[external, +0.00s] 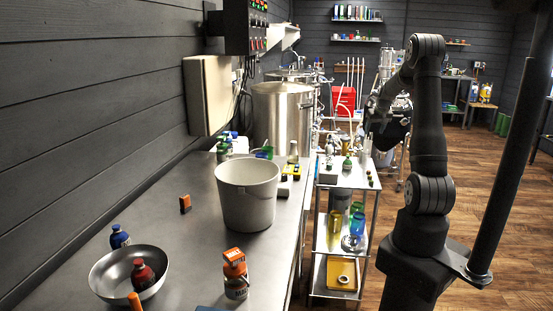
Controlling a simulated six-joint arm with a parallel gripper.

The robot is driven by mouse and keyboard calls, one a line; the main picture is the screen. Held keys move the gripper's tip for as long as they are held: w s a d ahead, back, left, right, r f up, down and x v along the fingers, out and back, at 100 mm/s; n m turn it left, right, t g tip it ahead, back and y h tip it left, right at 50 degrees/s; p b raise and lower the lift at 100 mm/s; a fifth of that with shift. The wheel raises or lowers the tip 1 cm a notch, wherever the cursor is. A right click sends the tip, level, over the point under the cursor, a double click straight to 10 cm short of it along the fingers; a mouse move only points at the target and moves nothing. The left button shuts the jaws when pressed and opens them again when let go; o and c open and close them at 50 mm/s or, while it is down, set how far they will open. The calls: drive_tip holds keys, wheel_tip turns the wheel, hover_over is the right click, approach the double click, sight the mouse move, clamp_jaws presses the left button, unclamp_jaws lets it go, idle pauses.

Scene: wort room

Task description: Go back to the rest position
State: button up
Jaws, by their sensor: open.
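My gripper (384,138) is dark and hangs at the end of my folded arm, to the right of the long metal counter (185,242). It appears in front of the far equipment, above and right of the shelf cart. It is open, and no object shows in it. The fingers are small and dark, so their detail is hard to make out. The gripper is apart from the things on the counter.
The counter holds a white bucket (247,198), a metal bowl (108,277) with a red-brown bottle (143,276), a blue bottle (119,238) and an orange-capped bottle (236,278). A shelf cart (348,179) with glassware stands near my arm. Wooden floor (490,180) lies clear at right.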

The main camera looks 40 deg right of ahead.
drive_tip(key=x, duration=1.2)
drive_tip(key=shift+f, duration=0.35)
drive_tip(key=shift+w+d+r, duration=0.1)
drive_tip(key=shift+r, duration=1.25)
approach(368, 146)
drive_tip(key=shift+w+d, duration=0.1)
drive_tip(key=shift+d, duration=0.4)
